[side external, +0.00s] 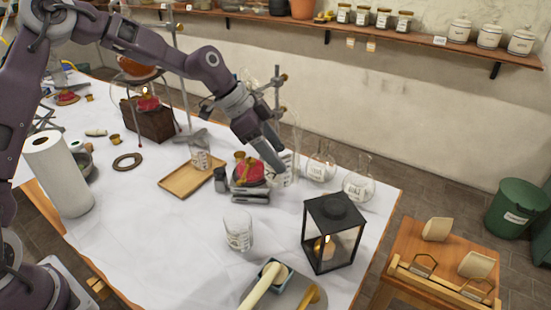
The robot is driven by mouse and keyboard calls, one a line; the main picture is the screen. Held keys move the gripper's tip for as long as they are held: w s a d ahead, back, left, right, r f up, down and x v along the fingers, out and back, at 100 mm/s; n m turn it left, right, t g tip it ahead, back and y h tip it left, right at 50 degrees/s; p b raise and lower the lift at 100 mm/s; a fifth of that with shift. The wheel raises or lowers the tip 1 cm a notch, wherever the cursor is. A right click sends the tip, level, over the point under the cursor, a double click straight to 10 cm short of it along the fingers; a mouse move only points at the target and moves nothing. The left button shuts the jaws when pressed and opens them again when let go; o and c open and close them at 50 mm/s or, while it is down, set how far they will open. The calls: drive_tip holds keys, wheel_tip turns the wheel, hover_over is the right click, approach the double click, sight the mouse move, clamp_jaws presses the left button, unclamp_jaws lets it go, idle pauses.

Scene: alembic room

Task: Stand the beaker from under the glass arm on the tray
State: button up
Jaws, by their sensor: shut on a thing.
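My gripper (272,150) points down and to the right above the far right part of the white-covered table. It is shut on a clear glass beaker (286,172) with pale markings, partly hidden behind the fingers. Whether the beaker touches the table I cannot tell. The wooden tray (173,187) lies left of the gripper. Another clear beaker (238,232) stands upright near the front middle of the table. The glass arm is hard to make out here.
A red-topped burner (250,172) and grey blocks (250,195) sit between tray and gripper. A metal stand (277,90) and round flasks (358,186) are close by. A black lantern (333,232) stands at the right. A paper roll (57,175) stands at left.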

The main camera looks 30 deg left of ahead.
drive_tip(key=shift+r, duration=0.85)
